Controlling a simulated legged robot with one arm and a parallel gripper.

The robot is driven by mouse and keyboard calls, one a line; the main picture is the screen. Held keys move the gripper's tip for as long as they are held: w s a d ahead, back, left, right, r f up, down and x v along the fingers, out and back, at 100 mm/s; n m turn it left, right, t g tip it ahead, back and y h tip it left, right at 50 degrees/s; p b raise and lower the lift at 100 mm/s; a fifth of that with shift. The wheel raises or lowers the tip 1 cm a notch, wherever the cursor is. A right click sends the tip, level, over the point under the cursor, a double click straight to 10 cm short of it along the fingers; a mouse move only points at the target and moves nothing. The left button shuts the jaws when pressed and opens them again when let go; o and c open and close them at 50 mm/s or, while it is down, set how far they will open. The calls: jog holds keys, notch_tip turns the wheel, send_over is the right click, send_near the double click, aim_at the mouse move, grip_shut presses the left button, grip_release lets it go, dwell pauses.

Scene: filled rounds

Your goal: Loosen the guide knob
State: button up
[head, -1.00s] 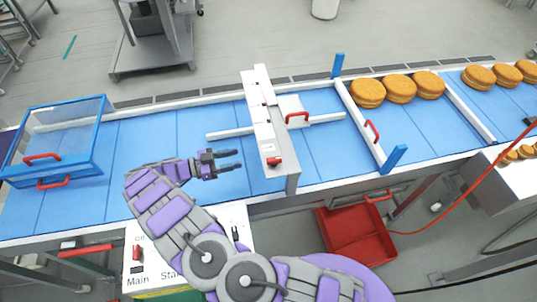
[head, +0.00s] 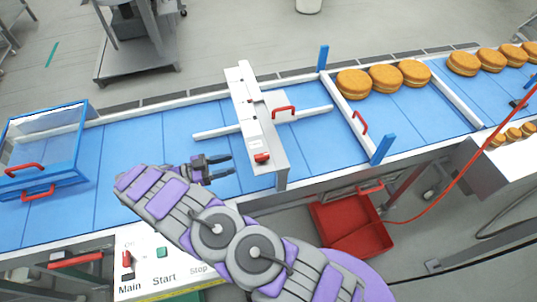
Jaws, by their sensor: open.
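A small red knob (head: 261,158), which looks like the guide knob, sits at the near end of the white bridge (head: 246,105) across the blue conveyor. A white guide bar (head: 215,132) runs under the bridge, and a red handle (head: 284,111) stands on its right side. My gripper (head: 233,165) is over the belt, a short way left of the knob. Its fingers point right toward the knob, open and apart from it, with nothing between them. My forearm hides part of the belt's near edge.
Filled rounds (head: 386,77) stand on the belt at right, behind a white gate with a red handle (head: 360,122). A blue-framed clear cover (head: 42,150) is at left. A control panel (head: 160,270) and a red bin (head: 350,232) are below the belt.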

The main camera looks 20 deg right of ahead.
aim_at(267, 153)
jog(key=d+b, duration=0.2)
jog(key=b, duration=0.8)
jog(key=shift+w+f+b, duration=0.1)
jog(key=shift+w+b, duration=0.05)
jog(key=shift+b, duration=0.15)
jog(key=shift+b, duration=0.9)
jog(key=d+b, duration=0.2)
jog(key=d, duration=0.2)
jog(key=d+b, duration=0.2)
jog(key=d, duration=0.2)
jog(key=d+b, duration=0.2)
jog(key=d, duration=0.2)
jog(key=shift+d+r, duration=0.1)
jog(key=shift+r, duration=0.15)
jog(key=shift+c, duration=0.2)
